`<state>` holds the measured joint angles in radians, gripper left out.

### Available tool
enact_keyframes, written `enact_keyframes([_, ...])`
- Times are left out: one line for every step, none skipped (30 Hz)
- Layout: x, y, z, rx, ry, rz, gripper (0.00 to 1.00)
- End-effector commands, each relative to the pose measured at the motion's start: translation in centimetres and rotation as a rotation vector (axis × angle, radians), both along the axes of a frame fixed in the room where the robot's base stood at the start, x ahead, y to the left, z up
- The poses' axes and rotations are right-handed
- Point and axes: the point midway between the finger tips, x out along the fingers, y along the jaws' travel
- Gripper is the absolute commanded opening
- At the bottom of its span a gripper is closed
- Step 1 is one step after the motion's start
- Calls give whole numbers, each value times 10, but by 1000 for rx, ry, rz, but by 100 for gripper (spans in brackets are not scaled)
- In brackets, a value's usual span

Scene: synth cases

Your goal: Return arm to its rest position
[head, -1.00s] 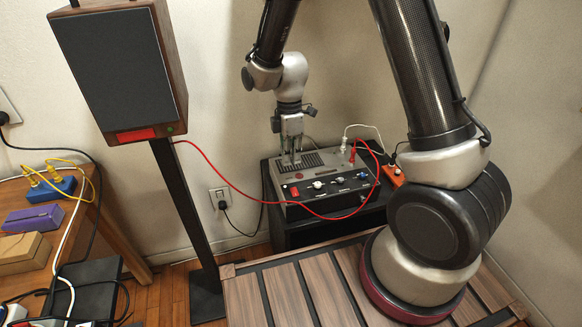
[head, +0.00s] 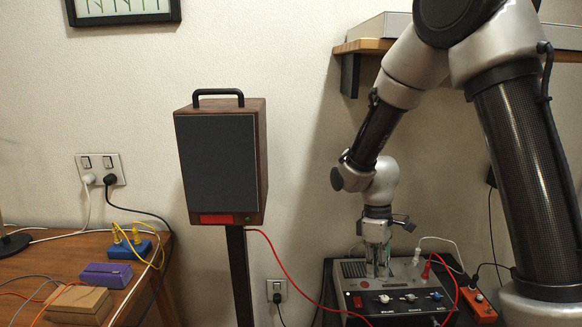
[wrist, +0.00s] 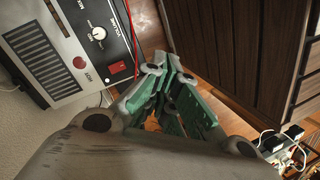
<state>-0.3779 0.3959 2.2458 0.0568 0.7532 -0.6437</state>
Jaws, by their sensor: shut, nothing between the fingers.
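My gripper (head: 377,272) points down over the left part of a grey amplifier box (head: 352,268) with knobs and a red switch. In the wrist view my gripper (wrist: 158,82) shows green-padded fingers closed together with nothing between them. The box's front panel (wrist: 72,22) shows at the upper left of that view, beside the fingers. In the head view I cannot tell whether the fingertips touch the box. My arm reaches down from the upper right.
A speaker (head: 218,165) on a black stand is left of my arm. A red cable (head: 290,268) runs from it toward the box. A shelf (head: 370,46) is behind my arm. An orange power strip (head: 478,305) lies right of the box. A wooden table (head: 60,257) is at the left.

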Motion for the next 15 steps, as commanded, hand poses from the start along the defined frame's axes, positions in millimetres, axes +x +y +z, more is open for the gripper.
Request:
enact_keyframes([-7,-8,16,-14,-13,-74,0])
enact_keyframes([-10,-12,25,-23,-21,-121,0])
enact_keyframes([-16,-18,36,-35,-30,-181,0])
enact_keyframes([-20,-22,45,-41,-39,-224,0])
enact_keyframes([-24,-27,54,-47,-49,-267,0])
enact_keyframes([-30,-34,66,-53,-65,-326,0])
enact_keyframes([-35,-39,76,-57,-79,-369,0])
enact_keyframes([-40,-45,85,-60,-92,-415,0])
enact_keyframes([-47,-53,99,-61,-115,-478,0])
enact_keyframes([-53,-59,109,-62,-133,-525,0])
enact_keyframes([-60,-65,119,-59,-152,-571,0])
enact_keyframes([-69,-74,132,-55,-180,-633,0])
enact_keyframes([-76,-80,141,-50,-201,-675,0])
enact_keyframes([-84,-86,150,-43,-224,-716,0])
enact_keyframes([-93,-94,161,-31,-256,-764,0])
